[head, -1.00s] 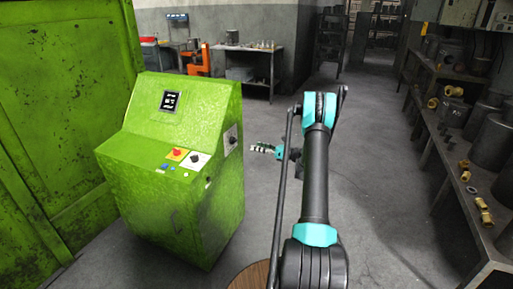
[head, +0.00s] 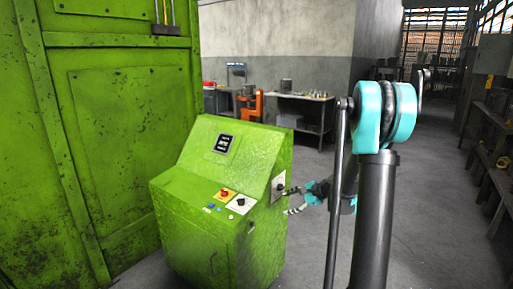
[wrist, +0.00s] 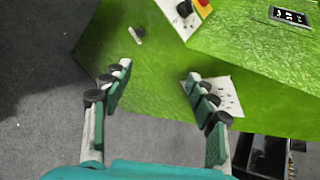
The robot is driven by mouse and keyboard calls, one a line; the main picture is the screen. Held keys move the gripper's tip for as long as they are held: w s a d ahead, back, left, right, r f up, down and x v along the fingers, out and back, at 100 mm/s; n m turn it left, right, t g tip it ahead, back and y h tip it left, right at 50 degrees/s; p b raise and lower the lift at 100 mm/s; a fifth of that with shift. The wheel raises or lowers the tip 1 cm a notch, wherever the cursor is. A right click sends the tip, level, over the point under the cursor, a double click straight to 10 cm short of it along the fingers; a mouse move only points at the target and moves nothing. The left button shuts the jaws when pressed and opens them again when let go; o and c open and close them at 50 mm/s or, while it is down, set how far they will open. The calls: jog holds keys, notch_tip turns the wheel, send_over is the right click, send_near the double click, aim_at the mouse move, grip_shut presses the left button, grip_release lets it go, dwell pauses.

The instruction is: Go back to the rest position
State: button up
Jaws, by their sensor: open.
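My gripper (head: 288,200) is open in the head view, at the right side of the green control cabinet (head: 205,215), and its fingers point left toward it. The upper finger overlaps the white switch plate (head: 278,186) on that side; I cannot tell if they touch. In the wrist view my gripper (wrist: 160,73) has its fingers spread with nothing between them. The right fingers partly cover the white plate (wrist: 231,98) there. The green side panel (wrist: 155,85) lies behind the fingertips.
A large green press wall (head: 110,130) stands left of the cabinet. The cabinet top carries a red button (head: 224,193) and a black knob (head: 240,201). A workbench (head: 302,98) stands behind, shelving (head: 490,150) at right. Grey floor (head: 425,230) is open on the right.

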jog(key=s+d+f+n+g+h, duration=0.1)
jog(key=s+n+h, duration=0.3)
jog(key=s, duration=1.2)
jog(key=s+d+f+n+h, duration=0.2)
jog(key=s+d+n+h, duration=0.2)
jog(key=s+n, duration=0.8)
jog(key=s, duration=0.4)
jog(key=shift+s+f+g+h, duration=0.25)
jog(key=shift+f+g+h, duration=0.05)
jog(key=shift+g+h, duration=0.1)
jog(key=shift+c, duration=0.4)
